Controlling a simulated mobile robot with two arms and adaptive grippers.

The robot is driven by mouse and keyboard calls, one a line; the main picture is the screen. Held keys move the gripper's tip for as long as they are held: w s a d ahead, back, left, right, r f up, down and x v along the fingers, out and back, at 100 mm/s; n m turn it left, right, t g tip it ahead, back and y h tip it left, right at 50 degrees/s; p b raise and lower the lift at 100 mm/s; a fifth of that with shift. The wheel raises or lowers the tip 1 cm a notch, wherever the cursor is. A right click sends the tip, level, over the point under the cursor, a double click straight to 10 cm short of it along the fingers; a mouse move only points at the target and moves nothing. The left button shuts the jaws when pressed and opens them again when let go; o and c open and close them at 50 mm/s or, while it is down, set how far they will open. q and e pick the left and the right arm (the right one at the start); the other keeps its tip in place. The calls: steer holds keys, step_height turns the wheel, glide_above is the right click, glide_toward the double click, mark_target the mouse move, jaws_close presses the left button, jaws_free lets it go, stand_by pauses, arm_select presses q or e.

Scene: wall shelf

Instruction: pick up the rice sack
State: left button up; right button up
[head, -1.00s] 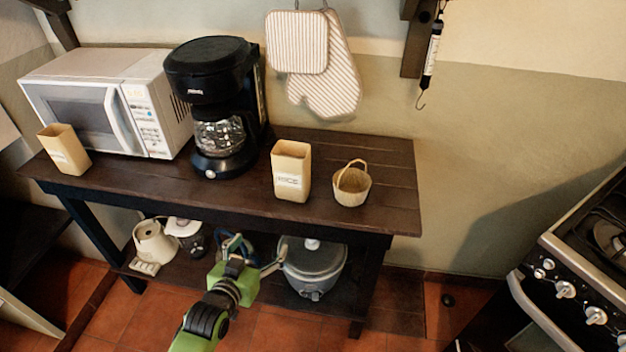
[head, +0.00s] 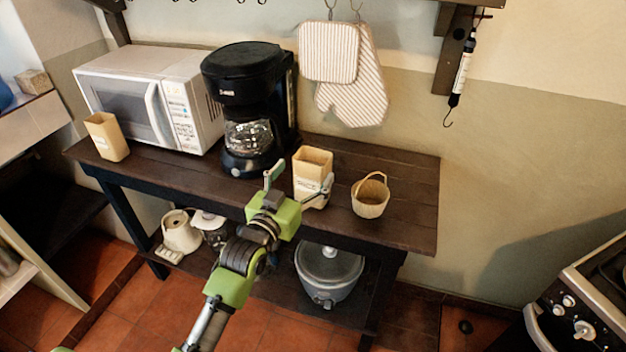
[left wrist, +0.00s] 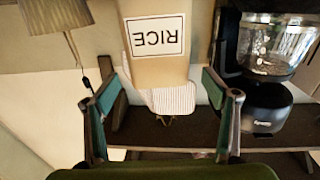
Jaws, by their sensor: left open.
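The rice sack (head: 312,163) is a tan, open-topped upright bag standing on the dark wooden table between the coffee maker and a small basket. In the left wrist view the sack (left wrist: 155,72) shows upside down, with its RICE label readable, ahead of the fingers. My left gripper (head: 299,182) is open at the front of the sack, one finger towards the coffee maker, the other overlapping the sack's lower part. In the left wrist view the open fingers (left wrist: 160,88) are spread wider than the sack, with nothing held. I cannot tell whether they touch it. My right gripper is not in view.
The coffee maker (head: 247,105) stands close left of the sack, and the basket (head: 370,196) close right. A microwave (head: 150,100) and another tan sack (head: 106,137) are further left. A cooker pot (head: 328,270) is on the lower shelf. The table's right end is clear.

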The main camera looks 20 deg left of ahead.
mark_target(317, 151)
arm_select(q)
steer(key=shift+w+r, duration=0.1)
steer(key=shift+w, duration=0.45)
steer(key=w, duration=0.1)
steer(key=w+p, duration=0.1)
steer(key=w, duration=0.2)
steer(key=shift+w+d, duration=0.15)
steer(key=shift+d, duration=0.2)
steer(key=c, duration=2)
steer(key=shift+c, duration=0.2)
steer(key=shift+r, duration=0.55)
steer(key=r, duration=0.2)
steer(key=shift+s+r, duration=0.2)
steer(key=shift+r, duration=0.1)
steer(key=s+r+b, duration=0.1)
steer(key=s+r, duration=0.8)
steer(key=s, duration=0.4)
steer(key=shift+s+a+r, duration=0.15)
steer(key=shift+s+a, duration=0.15)
steer(key=shift+s, duration=0.05)
